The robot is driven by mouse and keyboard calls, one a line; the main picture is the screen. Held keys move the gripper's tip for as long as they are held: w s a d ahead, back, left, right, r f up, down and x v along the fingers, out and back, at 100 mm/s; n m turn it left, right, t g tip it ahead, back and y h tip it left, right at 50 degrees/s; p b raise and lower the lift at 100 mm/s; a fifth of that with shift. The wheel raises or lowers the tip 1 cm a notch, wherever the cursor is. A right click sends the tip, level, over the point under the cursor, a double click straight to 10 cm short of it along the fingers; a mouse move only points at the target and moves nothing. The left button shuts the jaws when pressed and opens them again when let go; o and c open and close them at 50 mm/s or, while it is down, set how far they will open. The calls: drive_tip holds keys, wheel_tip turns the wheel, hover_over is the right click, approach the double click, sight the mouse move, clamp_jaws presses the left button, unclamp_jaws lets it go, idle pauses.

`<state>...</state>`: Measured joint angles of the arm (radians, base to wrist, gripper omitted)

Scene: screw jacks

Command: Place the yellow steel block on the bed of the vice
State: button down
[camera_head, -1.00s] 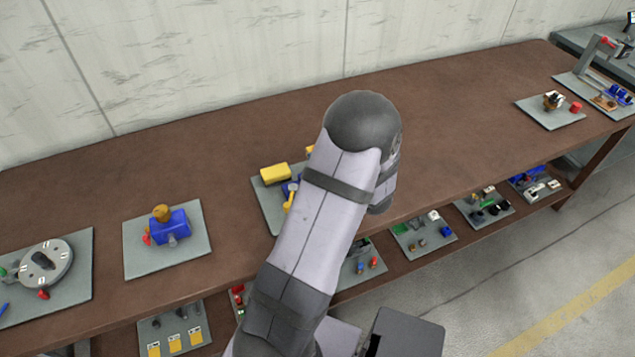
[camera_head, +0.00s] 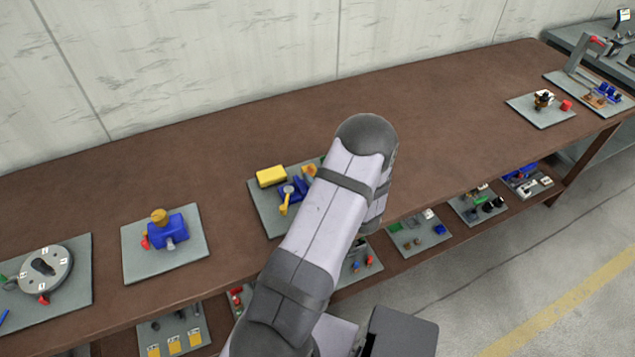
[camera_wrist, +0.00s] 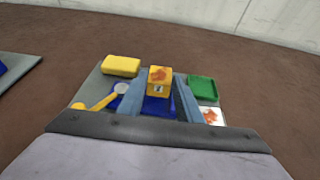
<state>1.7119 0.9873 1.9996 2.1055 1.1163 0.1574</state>
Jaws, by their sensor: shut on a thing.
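My gripper (camera_wrist: 161,96) is shut on a yellow block (camera_wrist: 159,75) with a rusty orange mark on its top, held between its two fingers. The block also shows in the head view (camera_head: 309,170), partly beside my arm. The blue vice (camera_head: 293,190) sits on a grey board, with a yellow handle (camera_head: 284,204) at its front. In the wrist view the blue vice (camera_wrist: 157,107) shows below and behind the held block and fingers. My arm hides part of the board in the head view. Whether the block touches the vice bed is not clear.
On the same grey board (camera_head: 262,212), a plain yellow box (camera_head: 270,176) lies behind the vice, at its left. A green tray (camera_wrist: 202,88) and a white piece with a red mark (camera_wrist: 211,116) lie right of my fingers. Blue apparatus (camera_head: 167,231) stands on another board to the left.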

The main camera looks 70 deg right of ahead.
drive_tip(key=shift+d+f+p, duration=0.1)
drive_tip(key=shift+f+p, duration=0.3)
drive_tip(key=shift+f, duration=0.95)
drive_tip(key=shift+f, duration=0.15)
drive_tip(key=c, duration=1.3)
unclamp_jaws()
drive_tip(key=shift+o, duration=0.2)
